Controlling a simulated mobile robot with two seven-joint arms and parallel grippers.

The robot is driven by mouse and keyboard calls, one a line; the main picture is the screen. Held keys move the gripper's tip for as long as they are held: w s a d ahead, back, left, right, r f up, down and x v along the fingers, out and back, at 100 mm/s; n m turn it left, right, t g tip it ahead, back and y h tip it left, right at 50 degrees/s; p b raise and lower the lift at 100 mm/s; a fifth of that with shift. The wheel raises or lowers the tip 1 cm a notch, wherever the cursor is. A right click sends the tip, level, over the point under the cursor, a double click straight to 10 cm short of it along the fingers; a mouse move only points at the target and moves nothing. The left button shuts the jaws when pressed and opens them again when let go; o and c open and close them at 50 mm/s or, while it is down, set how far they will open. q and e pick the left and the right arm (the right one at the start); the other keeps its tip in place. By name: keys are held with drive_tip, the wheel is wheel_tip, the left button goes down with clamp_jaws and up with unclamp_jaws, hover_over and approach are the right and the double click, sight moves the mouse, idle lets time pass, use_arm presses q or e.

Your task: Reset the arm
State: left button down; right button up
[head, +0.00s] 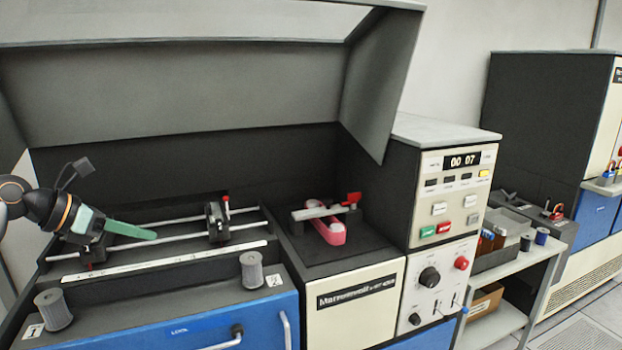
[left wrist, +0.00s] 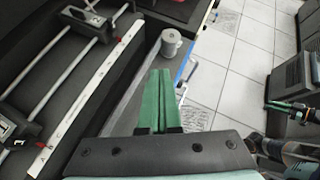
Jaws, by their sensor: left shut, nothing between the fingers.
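My left gripper (head: 155,236) reaches in from the left in the head view, above the rails of the machine bed. Its long green fingers lie together, shut and empty. In the left wrist view the green fingers (left wrist: 159,72) point up the picture, beside the grey spool (left wrist: 170,42) but apart from it. At the right edge of the left wrist view, green fingers of what looks like my right gripper (left wrist: 274,106) show small; their opening is unclear. The right gripper is not in the head view.
The open machine has two rails (head: 180,226), a white scale strip (head: 165,262) and a raised grey lid (head: 190,85). Grey spools stand at the front left (head: 53,310) and right (head: 252,270). A pink part (head: 328,230) sits right of the rails. A control panel (head: 455,190) stands further right.

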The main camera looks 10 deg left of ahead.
use_arm(q)
drive_tip(key=s+d+f+n+t+h, duration=0.15)
drive_tip(key=d+f+n+h, duration=0.25)
drive_tip(key=d+f+n, duration=0.5)
drive_tip(key=d+f+n+t+h, duration=0.3)
drive_tip(key=d+f, duration=0.3)
drive_tip(key=d, duration=0.6)
drive_tip(key=s+f+n+t+y, duration=0.1)
drive_tip(key=s+f+n+y, duration=0.3)
drive_tip(key=f+n, duration=0.45)
drive_tip(key=s+f+n+t+y, duration=0.1)
drive_tip(key=s+f+n+y, duration=0.35)
drive_tip(key=f+n, duration=0.45)
drive_tip(key=s+d+f+n+g+y, duration=0.1)
drive_tip(key=s+f+n+g, duration=0.2)
drive_tip(key=s+f+n, duration=0.2)
drive_tip(key=s+d+f+n+g+y, duration=0.1)
drive_tip(key=s+f+n, duration=0.4)
drive_tip(key=s, duration=0.6)
wheel_tip(320, 180, down, 2)
drive_tip(key=shift+s+d+f+g, duration=0.15)
drive_tip(key=shift+d+g, duration=0.3)
drive_tip(key=shift+g, duration=0.7)
